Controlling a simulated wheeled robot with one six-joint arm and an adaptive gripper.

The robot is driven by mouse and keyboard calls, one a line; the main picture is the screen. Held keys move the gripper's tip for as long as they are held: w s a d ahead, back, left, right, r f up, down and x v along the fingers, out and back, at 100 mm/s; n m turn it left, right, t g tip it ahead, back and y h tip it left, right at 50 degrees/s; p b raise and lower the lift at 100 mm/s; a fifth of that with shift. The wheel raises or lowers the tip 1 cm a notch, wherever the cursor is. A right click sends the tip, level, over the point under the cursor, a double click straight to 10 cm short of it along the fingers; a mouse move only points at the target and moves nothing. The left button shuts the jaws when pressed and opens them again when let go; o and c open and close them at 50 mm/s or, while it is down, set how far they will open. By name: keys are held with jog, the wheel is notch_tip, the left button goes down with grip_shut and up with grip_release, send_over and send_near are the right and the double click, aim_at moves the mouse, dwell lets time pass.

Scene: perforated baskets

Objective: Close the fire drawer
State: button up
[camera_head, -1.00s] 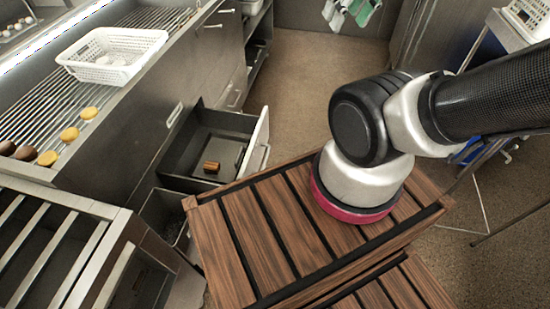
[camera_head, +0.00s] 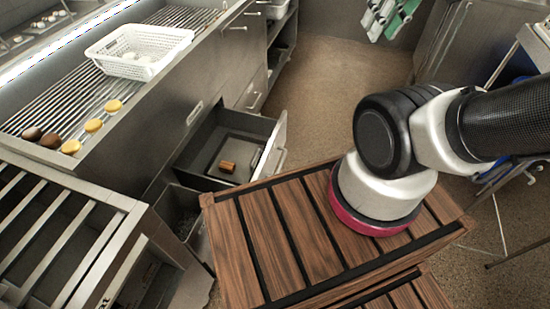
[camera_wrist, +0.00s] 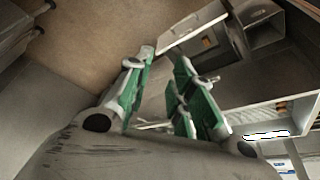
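An open grey drawer (camera_head: 225,153) stands pulled out of the steel counter, its pale front panel (camera_head: 270,146) facing right. A small brown block (camera_head: 227,166) lies inside it. I see no label that marks it as the fire drawer. My gripper (camera_head: 392,16) is at the top of the head view, beyond the drawer and to its right, partly cut off by the frame edge. In the wrist view, the green-padded fingers of my gripper (camera_wrist: 163,58) are apart with nothing visible between them. An open drawer (camera_wrist: 255,28) shows past the fingertips at upper right; I cannot tell which one.
A lower open bin or drawer (camera_head: 178,212) sits below and left of the drawer. A white perforated basket (camera_head: 140,52) and several round patties (camera_head: 94,125) are on the grill. A slatted rack (camera_head: 70,235) is at lower left. Brown floor (camera_head: 325,90) is clear beyond the drawer.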

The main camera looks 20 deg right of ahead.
jog(key=d+f+g, duration=0.1)
jog(key=f, duration=0.1)
jog(key=d+f+m+g, duration=0.1)
jog(key=f, duration=0.1)
jog(key=w+d+f+m+g, duration=0.1)
jog(key=f, duration=0.1)
jog(key=shift+f+g, duration=0.15)
jog(key=shift+g, duration=0.15)
grip_shut()
jog(key=m+t+y, duration=0.5)
jog(key=m+y, duration=0.2)
jog(key=m, duration=1.6)
send_near(278, 139)
jog(key=s+f+x, duration=0.1)
jog(key=x, duration=0.3)
jog(key=shift+w+a+r, duration=0.2)
jog(key=shift+w+r, duration=0.15)
jog(key=shift+w, duration=0.2)
